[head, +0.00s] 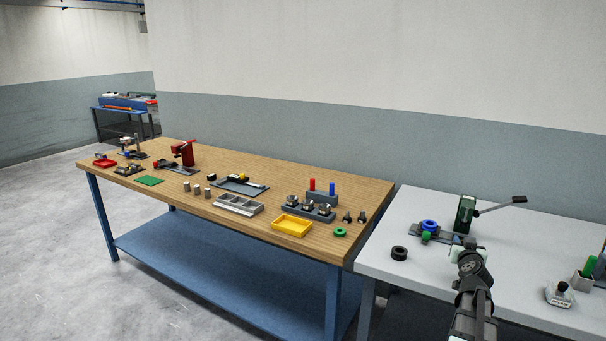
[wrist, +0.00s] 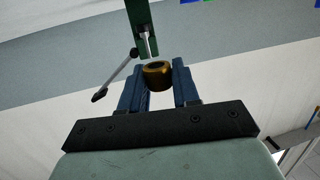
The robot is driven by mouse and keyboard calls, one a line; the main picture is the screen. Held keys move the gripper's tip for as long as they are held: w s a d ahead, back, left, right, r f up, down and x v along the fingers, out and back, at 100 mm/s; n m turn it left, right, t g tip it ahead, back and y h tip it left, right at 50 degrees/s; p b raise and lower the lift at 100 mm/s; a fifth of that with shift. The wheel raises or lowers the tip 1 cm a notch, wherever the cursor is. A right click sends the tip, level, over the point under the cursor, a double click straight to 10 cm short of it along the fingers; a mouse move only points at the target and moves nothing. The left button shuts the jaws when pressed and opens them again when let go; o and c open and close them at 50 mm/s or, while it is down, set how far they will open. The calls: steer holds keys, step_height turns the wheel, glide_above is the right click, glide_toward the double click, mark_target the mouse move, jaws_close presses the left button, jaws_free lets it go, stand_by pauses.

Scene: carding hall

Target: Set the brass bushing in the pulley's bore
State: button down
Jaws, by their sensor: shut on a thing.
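In the wrist view, the brass bushing (wrist: 158,77) sits between the blue fingers of my gripper (wrist: 157,70), which is shut on it. Its open end and dark hole show. In the head view, my arm's wrist hides the fingers and the bushing. A blue ring-shaped part (head: 429,225), which looks like the pulley, rests on a dark fixture (head: 446,238) on the white table, left of a green lever press (head: 465,213). Its bore is too small to make out. The press (wrist: 139,14) also shows beyond the bushing in the wrist view.
A black ring (head: 399,253) lies on the white table (head: 500,275) at left. The wooden bench (head: 165,205) at left carries a yellow tray (head: 292,226) and several small parts.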

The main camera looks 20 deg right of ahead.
steer(key=shift+s+d+f+m+g+h, duration=0.1)
steer(key=shift+s+f+m+g+h, duration=0.3)
steer(key=shift+f, duration=0.35)
steer(key=w+a+r+n+t+y, duration=0.1)
steer(key=w+a+r, duration=0.1)
steer(key=w+a, duration=0.5)
steer(key=w+a+r+n+t+y, duration=0.1)
steer(key=w+a+r+y, duration=0.15)
steer(key=a, duration=0.75)
steer(key=w+a+r+n+t+y, duration=0.1)
steer(key=w+a+r+n, duration=0.15)
steer(key=w+a, duration=0.45)
steer(key=w+a+r+n+y, duration=0.1)
steer(key=a+r+y, duration=0.1)
steer(key=a, duration=1.3)
steer(key=w+a+r+n+y, duration=0.1)
steer(key=a+r+n+y, duration=0.1)
steer(key=a, duration=1.2)
steer(key=shift+w+a+t+y, duration=0.35)
steer(key=shift+t+y, duration=0.05)
steer(key=shift+y, duration=0.35)
steer(key=shift+d, duration=0.15)
